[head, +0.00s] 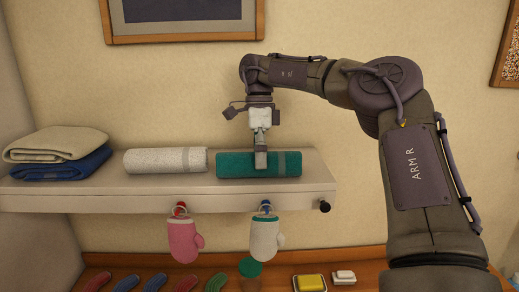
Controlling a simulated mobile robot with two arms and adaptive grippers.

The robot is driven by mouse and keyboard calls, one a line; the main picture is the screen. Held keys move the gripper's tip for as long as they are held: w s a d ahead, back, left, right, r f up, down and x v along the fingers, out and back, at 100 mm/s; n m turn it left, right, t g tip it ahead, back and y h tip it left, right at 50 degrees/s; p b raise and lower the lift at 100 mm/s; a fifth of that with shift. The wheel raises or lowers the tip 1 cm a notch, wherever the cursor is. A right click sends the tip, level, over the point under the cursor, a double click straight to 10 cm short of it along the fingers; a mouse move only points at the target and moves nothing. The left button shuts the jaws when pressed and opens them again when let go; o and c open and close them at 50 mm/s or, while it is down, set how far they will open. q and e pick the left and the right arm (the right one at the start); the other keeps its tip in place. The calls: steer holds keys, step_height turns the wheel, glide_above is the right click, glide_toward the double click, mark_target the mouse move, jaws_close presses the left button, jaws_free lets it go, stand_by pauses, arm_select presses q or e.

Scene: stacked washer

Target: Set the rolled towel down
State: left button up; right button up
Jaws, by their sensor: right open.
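A teal rolled towel (235,165) lies lengthwise on the white wall shelf (110,202), to the right of a white rolled towel (166,161). My right gripper (261,160) points down from above the teal roll, with its fingers at the roll's right half and hiding a strip of it. The gripper is open. Whether its fingers touch the towel cannot be told. My left gripper is not in view.
Folded cream (55,144) and blue (65,168) towels are stacked at the shelf's left. Pink (183,240) and white (264,238) mitts hang below the shelf. A lower wooden surface (375,281) holds several small items, including a yellow block (311,283).

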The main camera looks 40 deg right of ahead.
steer(key=shift+v, duration=3.4)
